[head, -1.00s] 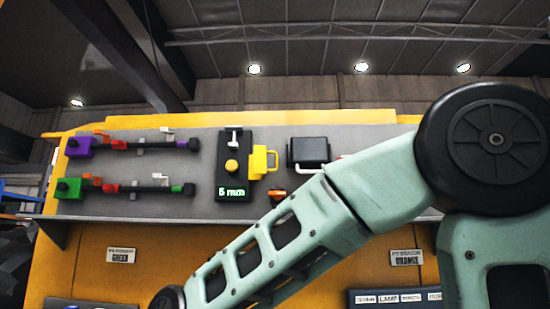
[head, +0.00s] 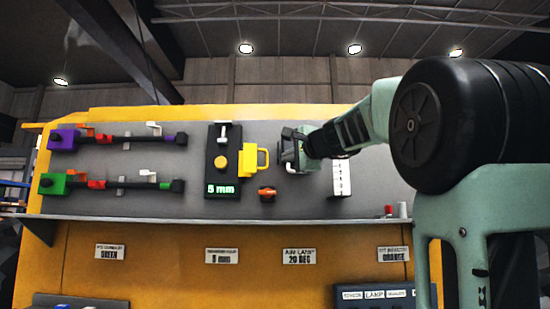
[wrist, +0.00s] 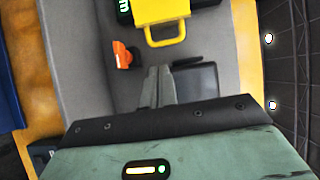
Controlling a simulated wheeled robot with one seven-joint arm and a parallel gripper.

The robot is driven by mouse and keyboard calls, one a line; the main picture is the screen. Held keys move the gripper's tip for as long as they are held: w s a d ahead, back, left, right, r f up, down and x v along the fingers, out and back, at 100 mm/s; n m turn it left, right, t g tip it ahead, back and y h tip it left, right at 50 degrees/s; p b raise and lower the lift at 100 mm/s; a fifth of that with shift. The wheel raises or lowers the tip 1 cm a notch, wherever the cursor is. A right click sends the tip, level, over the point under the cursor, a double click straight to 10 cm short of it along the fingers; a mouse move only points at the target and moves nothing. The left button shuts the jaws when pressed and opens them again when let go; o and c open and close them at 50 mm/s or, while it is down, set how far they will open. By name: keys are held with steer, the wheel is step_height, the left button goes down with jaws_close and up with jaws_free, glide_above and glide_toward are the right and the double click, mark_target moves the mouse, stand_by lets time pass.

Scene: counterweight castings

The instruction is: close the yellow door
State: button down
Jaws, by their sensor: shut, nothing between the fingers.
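The yellow door (head: 252,153), with a loop handle, sits at the right side of a black unit (head: 213,180) with a lit "5 mm" display on the grey panel. It appears to stick out past the unit's right edge. In the wrist view the yellow door (wrist: 160,10) is at the top, its handle pointing down toward my fingers. My gripper (head: 287,146) is just right of the handle, in front of a dark box. In the wrist view my gripper (wrist: 156,72) is shut and empty, with a gap between fingertips and handle.
A dark box (wrist: 200,85) lies beside my fingers in the wrist view. An orange part (head: 267,192) sits below the door. A white scaled strip (head: 342,177) is to the right. Purple (head: 64,139) and green (head: 53,184) fixtures are at left, above a shelf edge.

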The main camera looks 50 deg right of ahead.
steer(key=r, duration=0.1)
steer(key=p, duration=0.4)
glide_toward(253, 161)
steer(key=w+d, duration=0.2)
steer(key=d, duration=0.3)
steer(key=shift+s+f, duration=0.2)
steer(key=shift+f, duration=0.1)
steer(key=shift+a+m+h, duration=0.1)
steer(key=shift+m+h, duration=0.2)
